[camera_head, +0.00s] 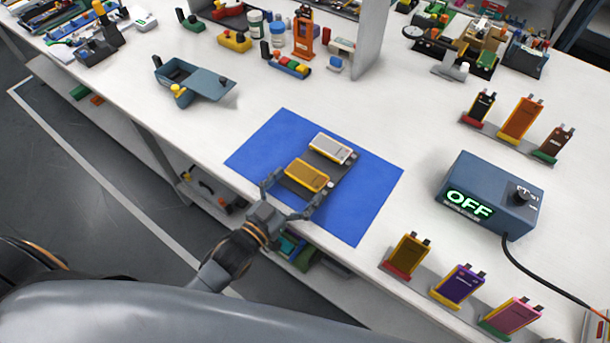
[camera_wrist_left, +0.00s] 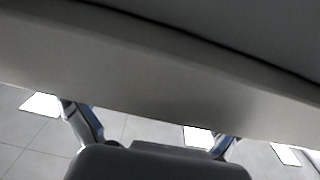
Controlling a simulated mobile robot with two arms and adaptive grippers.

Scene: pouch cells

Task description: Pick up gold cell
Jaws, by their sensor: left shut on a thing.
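The gold cell (camera_head: 307,175) lies flat on a dark holder (camera_head: 322,165) on the blue mat (camera_head: 375,190), at the near side of the holder. A silver-white cell (camera_head: 331,148) lies beside it on the far side. My left gripper (camera_head: 293,194) reaches in over the table's front edge, with one finger on either side of the gold cell's near end, and is shut on it. In the left wrist view, the two fingers (camera_wrist_left: 155,132) show in part, and a large pale surface hides what lies between their tips. My right gripper is not in view.
A blue box with a green OFF display (camera_head: 490,193) and a cable stands at the right. Upright coloured cells stand in racks behind it (camera_head: 519,120) and in front of it (camera_head: 460,284). A blue-grey bin (camera_head: 196,78) is left of the mat. The table between is clear.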

